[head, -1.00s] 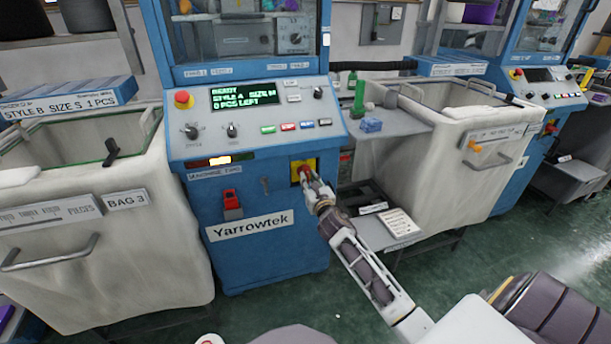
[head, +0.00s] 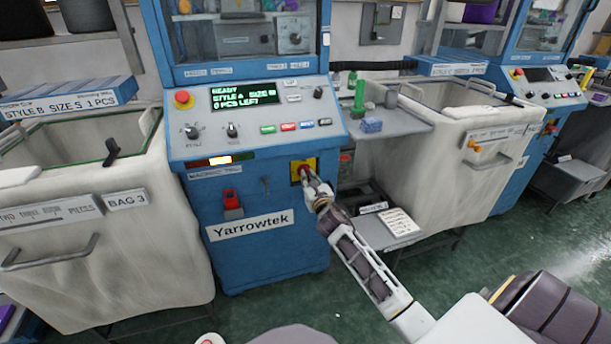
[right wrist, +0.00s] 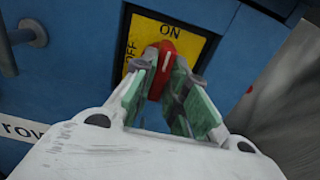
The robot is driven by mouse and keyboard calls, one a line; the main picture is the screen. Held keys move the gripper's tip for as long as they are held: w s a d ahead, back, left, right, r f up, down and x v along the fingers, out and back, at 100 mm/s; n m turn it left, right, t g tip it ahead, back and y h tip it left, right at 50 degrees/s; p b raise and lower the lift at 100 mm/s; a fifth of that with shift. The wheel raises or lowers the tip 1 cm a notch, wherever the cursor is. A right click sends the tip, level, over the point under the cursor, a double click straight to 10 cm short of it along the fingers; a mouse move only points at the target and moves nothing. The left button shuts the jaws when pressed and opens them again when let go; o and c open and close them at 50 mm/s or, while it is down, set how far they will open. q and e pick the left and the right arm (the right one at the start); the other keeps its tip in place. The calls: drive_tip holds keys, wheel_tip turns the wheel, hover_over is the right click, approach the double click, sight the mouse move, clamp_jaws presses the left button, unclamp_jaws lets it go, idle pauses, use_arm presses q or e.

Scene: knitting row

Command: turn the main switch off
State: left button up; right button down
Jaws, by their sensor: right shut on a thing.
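The main switch is a red rotary handle (right wrist: 167,61) on a yellow plate (right wrist: 148,35) marked ON and OFF. In the head view the yellow plate (head: 296,166) is on the lower right front of the blue Yarrowtek machine (head: 265,259). My right gripper (right wrist: 165,82) is shut on the red handle, a finger on each side. The white line on the handle points roughly toward the ON mark. In the head view my right gripper (head: 308,178) covers part of the switch. My left gripper is not in view.
A red padlock-like item (head: 231,199) and a small key (head: 265,184) are on the panel left of the switch. The control panel with a red emergency button (head: 183,98) is above. A small shelf with a paper (head: 398,222) stands right of my forearm.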

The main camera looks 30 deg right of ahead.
drive_tip(key=shift+n+p, duration=1.35)
drive_tip(key=shift+n, duration=0.75)
drive_tip(key=shift+n+p, duration=1.8)
drive_tip(key=shift+n, duration=0.4)
drive_tip(key=shift+n+p, duration=2.3)
drive_tip(key=shift+p, duration=0.05)
